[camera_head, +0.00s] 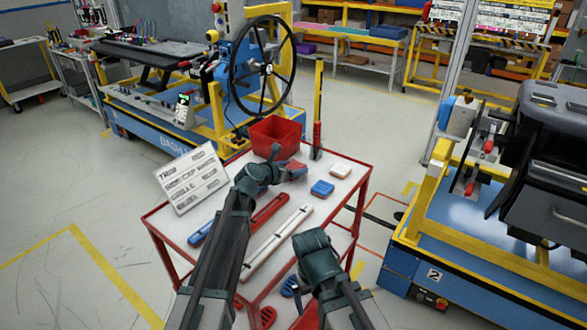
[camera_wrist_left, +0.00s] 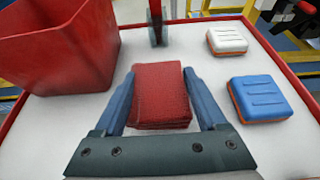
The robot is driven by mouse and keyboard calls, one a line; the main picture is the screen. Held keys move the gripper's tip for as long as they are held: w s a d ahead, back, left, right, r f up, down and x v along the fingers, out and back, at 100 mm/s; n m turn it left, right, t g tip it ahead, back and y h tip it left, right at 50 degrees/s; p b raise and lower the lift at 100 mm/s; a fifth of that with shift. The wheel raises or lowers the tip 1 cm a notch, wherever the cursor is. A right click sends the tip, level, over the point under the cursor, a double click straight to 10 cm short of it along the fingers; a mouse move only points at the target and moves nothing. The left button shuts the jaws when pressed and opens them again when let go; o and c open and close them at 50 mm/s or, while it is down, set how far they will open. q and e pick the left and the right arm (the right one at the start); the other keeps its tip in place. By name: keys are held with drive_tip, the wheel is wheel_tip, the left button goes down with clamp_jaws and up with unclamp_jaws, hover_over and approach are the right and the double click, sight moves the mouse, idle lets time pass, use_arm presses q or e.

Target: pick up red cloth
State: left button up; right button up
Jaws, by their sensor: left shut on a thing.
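The red cloth (camera_head: 297,165) is a folded stack on the white top of the red-framed cart, right of the red bin's foot. In the left wrist view the cloth (camera_wrist_left: 160,95) lies between the two blue-grey fingers of my left gripper (camera_wrist_left: 158,88). The gripper is shut on it, with a finger along each side. In the head view my left gripper (camera_head: 292,172) reaches over the cart to the cloth and hides part of it. My right arm is low in front of the cart; its fingers do not show clearly.
A red bin (camera_head: 275,137) stands behind the cloth. A blue block (camera_head: 322,188) and a white block (camera_head: 340,172) lie to its right. A red tool (camera_head: 270,212) and a white bar (camera_head: 277,243) lie in front. A lettered sign (camera_head: 190,178) stands at the left.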

use_arm(q)
drive_tip(key=shift+s+a+r+p, duration=0.15)
drive_tip(key=shift+r+p, duration=0.25)
drive_tip(key=shift+r, duration=0.2)
drive_tip(key=shift+s+d+r+p, duration=0.1)
drive_tip(key=shift+s+r+p, duration=0.05)
drive_tip(key=shift+r+p, duration=0.35)
drive_tip(key=s+a, duration=0.2)
drive_tip(key=s, duration=0.2)
drive_tip(key=s+a, duration=0.2)
drive_tip(key=s, duration=0.3)
drive_tip(key=s+a+r, duration=0.1)
drive_tip(key=s+a, duration=0.1)
drive_tip(key=s, duration=0.3)
drive_tip(key=shift+s+p, duration=0.1)
drive_tip(key=shift+p, duration=0.25)
drive_tip(key=shift+r, duration=0.15)
wheel_tip(320, 180, up, 6)
drive_tip(key=p, duration=0.6)
